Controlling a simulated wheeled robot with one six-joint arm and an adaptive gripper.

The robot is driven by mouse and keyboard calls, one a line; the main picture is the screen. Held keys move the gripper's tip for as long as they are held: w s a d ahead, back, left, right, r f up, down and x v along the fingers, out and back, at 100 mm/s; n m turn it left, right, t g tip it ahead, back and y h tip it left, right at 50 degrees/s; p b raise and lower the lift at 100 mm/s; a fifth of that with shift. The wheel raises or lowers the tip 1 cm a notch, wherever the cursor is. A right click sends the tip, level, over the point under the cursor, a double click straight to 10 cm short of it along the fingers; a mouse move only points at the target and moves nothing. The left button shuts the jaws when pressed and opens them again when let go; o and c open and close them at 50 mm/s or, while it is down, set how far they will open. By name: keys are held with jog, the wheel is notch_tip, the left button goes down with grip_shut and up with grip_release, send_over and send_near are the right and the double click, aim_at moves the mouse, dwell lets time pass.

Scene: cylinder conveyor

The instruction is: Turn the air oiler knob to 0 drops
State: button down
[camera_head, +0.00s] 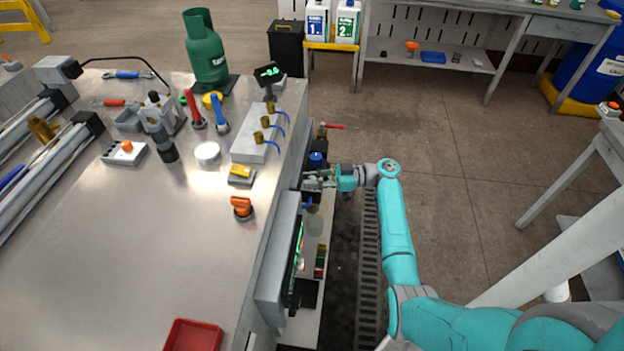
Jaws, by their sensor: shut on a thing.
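My gripper (318,181) reaches in from the right at the side of the workbench. Its jaws are closed at the air unit, on what looks like the air oiler knob, which is mostly hidden by the fingers. The knob's drop marks are too small to read. A blue knob (316,158) on a dark body sits just beyond my gripper. A small blue part (308,204) and a clear bowl (314,224) show just nearer than it.
The metal workbench (150,265) lies left, with a grey valve block (257,135), an orange knob (242,207) and a red tray (193,335). A screen housing (278,262) stands close on the near side of my gripper. The floor (450,150) at right is open.

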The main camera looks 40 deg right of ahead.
jog(key=shift+n+g+y, duration=0.9)
jog(key=shift+n+g, duration=0.2)
jog(key=shift+g, duration=0.3)
jog(key=c, duration=1.3)
grip_release()
jog(key=v, duration=0.7)
jog(key=shift+d, duration=0.2)
